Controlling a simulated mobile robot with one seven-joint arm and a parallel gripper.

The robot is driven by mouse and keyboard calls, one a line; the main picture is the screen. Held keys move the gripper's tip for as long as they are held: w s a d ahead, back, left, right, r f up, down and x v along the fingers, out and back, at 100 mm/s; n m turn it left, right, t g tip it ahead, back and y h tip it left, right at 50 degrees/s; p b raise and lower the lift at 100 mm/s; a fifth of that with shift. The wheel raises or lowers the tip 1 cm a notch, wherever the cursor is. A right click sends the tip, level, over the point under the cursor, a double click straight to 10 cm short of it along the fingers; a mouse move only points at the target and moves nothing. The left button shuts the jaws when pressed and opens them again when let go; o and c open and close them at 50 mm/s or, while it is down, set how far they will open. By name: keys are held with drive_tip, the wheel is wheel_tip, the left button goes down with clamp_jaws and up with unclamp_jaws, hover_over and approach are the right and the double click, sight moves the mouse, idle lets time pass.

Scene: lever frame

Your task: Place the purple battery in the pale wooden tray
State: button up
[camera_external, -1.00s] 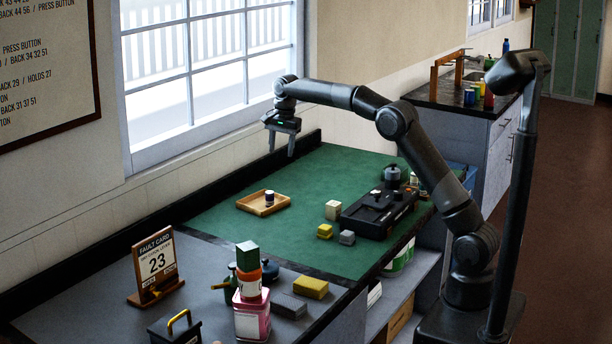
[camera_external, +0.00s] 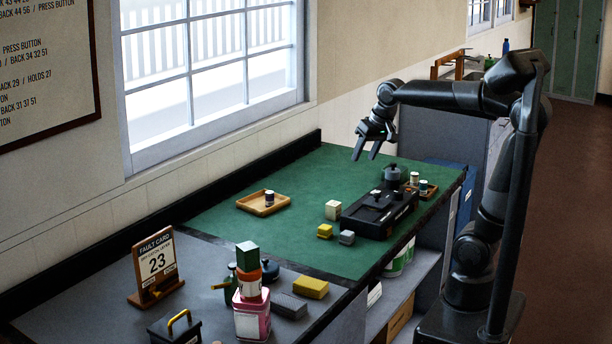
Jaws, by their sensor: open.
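The pale wooden tray (camera_external: 252,209) lies on the green mat toward the back left. A small dark cylinder with a pale top (camera_external: 270,198) stands in it; it looks like a battery, dark purple or near black, but its colour is hard to tell. My gripper (camera_external: 365,156) is open and empty, in the air above the far part of the mat, to the right of the tray and well apart from it. More small cylinders (camera_external: 414,179) stand at a small brown tray (camera_external: 430,190) on the right; I cannot make out a purple one there.
A black box device (camera_external: 375,217) stands right of centre, with a dark knobbed pot (camera_external: 393,175) behind it. Cream (camera_external: 333,210), yellow (camera_external: 325,231) and grey (camera_external: 346,238) blocks lie to its left. Bottles (camera_external: 250,305) and a fault card stand (camera_external: 156,266) are in front. The mat around the tray is clear.

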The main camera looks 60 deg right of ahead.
drive_tip(key=s+f+n, duration=0.2)
drive_tip(key=s+f, duration=0.2)
drive_tip(key=s, duration=0.2)
drive_tip(key=s+a+f+n+t, duration=0.1)
drive_tip(key=s+f+n, duration=0.1)
drive_tip(key=s+f, duration=0.2)
drive_tip(key=s, duration=0.3)
drive_tip(key=shift+f+n, duration=0.3)
idle(0.4)
